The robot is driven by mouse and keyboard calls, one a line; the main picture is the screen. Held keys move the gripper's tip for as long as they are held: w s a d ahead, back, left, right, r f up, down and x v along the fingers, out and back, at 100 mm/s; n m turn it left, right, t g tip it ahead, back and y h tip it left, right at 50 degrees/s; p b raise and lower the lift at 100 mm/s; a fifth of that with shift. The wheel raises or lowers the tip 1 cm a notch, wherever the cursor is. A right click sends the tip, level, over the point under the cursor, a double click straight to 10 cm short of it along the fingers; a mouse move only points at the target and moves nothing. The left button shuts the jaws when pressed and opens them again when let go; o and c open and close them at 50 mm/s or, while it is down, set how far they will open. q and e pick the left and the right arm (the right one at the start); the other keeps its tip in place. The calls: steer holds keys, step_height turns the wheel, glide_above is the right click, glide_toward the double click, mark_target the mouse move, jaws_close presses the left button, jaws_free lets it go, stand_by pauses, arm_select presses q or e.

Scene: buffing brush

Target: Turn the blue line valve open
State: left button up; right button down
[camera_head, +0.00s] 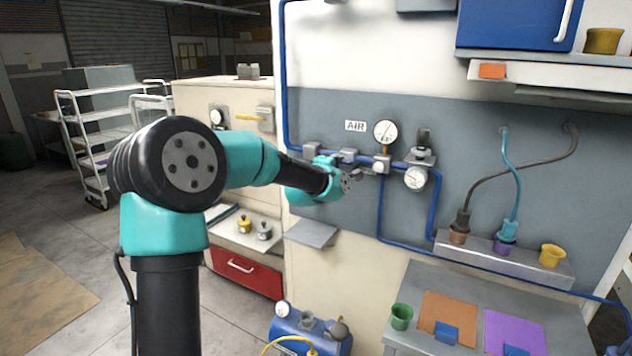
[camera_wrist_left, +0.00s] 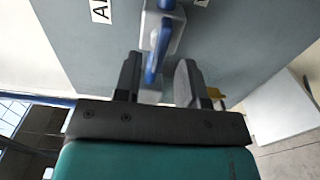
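The blue line (camera_head: 285,80) comes down the wall and runs right along the grey panel past several grey fittings. In the left wrist view a blue lever handle (camera_wrist_left: 158,50) sticks out from a pale valve body (camera_wrist_left: 172,38) on the panel. My left gripper (camera_wrist_left: 158,62) has its two dark fingers apart, one on each side of the lever, with gaps showing. In the head view my left gripper (camera_head: 360,177) is at the panel just below the blue line; the lever cannot be made out there. My right gripper is not in view.
A round gauge (camera_head: 385,132) and a lower gauge (camera_head: 415,178) sit right of the gripper. The AIR label (camera_head: 355,126) is above it. A small grey shelf (camera_head: 312,234) juts out below my forearm. A bench (camera_head: 408,285) with cups stands lower right.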

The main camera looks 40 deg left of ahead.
arm_select(q)
steer(key=s+d, duration=0.2)
steer(key=s, duration=1.2)
steer(key=shift+s, duration=0.2)
steer(key=d+f+m+g+h, duration=0.1)
steer(key=d+f+m+g, duration=0.15)
steer(key=f, duration=0.75)
steer(key=d+f+m+g+h, duration=0.2)
steer(key=d+f+m, duration=0.15)
steer(key=f, duration=0.65)
steer(key=d+f+m+g+h, duration=0.1)
steer(key=d+f+m+g, duration=0.2)
steer(key=f, duration=0.7)
steer(key=s+d+f+m+g+h, duration=0.1)
steer(key=s+d+f+m+g, duration=0.3)
steer(key=s+f, duration=0.6)
steer(key=s+d+f+m+g+h, duration=0.1)
steer(key=s+d+f+m+g, duration=0.3)
steer(key=s+d+f, duration=0.3)
steer(key=s+f+g, duration=0.1)
steer(key=s+f, duration=0.2)
steer(key=f, duration=0.4)
steer(key=shift+d+f+m, duration=0.3)
steer(key=shift+d+m, duration=0.05)
steer(key=shift+m, duration=0.05)
steer(key=shift+g, duration=0.25)
